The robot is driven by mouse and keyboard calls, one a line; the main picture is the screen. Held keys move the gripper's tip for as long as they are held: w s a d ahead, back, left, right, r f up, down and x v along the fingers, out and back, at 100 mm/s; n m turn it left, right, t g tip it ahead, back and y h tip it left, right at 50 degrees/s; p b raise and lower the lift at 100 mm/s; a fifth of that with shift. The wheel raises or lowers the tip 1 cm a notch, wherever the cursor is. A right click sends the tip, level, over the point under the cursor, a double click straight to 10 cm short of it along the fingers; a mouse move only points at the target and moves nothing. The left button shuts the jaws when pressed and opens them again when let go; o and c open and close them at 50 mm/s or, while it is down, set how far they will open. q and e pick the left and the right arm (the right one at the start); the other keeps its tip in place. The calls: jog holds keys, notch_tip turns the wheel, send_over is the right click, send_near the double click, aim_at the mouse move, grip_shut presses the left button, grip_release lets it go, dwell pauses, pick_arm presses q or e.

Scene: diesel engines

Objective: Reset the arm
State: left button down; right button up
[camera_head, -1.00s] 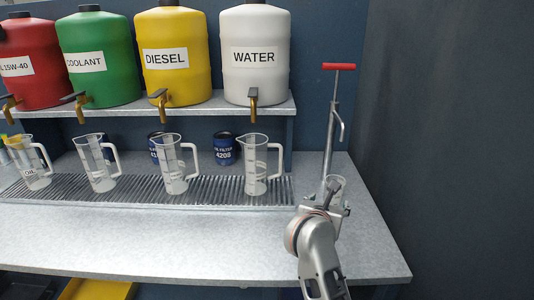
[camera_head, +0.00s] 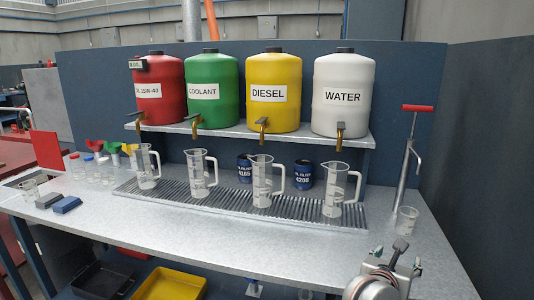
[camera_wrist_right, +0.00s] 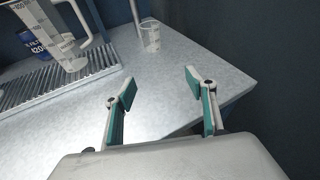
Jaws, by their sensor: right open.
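My right gripper (camera_wrist_right: 160,92) is open and empty in the right wrist view, its two teal-padded fingers apart above the front right part of the grey bench (camera_wrist_right: 165,75). In the head view, part of my right arm and gripper (camera_head: 395,258) shows at the lower right, by the bench's front edge. A small clear beaker (camera_head: 405,221) stands beyond it near the foot of the red-handled hand pump (camera_head: 407,150). The beaker also shows in the right wrist view (camera_wrist_right: 150,36), apart from the fingers. My left gripper is not in view.
Several measuring jugs, one of them at the right (camera_head: 333,193), stand on the drip grate (camera_head: 230,207). Red, green, yellow and white (camera_head: 343,93) tanks sit on the shelf above. Blue oil filters (camera_head: 304,176) stand behind the jugs. The bench front is mostly clear.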

jog(key=s+d+r+n+t+h, duration=0.25)
jog(key=s+n+t, duration=0.25)
jog(key=n, duration=0.6)
jog(key=s+a+f+n+t+y, duration=0.2)
jog(key=a+f+n+y, duration=0.45)
jog(key=n, duration=0.45)
jog(key=s+a+f+n+t+y, duration=0.25)
jog(key=a+f+n+y, duration=0.35)
jog(key=n, duration=0.6)
jog(key=s+a+f+n+g, duration=0.1)
jog(key=s+f+n+g, duration=0.4)
jog(key=s+f, duration=0.3)
jog(key=s+a+f+n+g+y, duration=0.1)
jog(key=s+f+n+g, duration=0.4)
jog(key=f, duration=0.9)
jog(key=s+n, duration=0.3)
jog(key=s, duration=0.1)
jog(key=shift+y, duration=0.3)
jog(key=shift+w+a, duration=0.1)
jog(key=shift+a, duration=0.05)
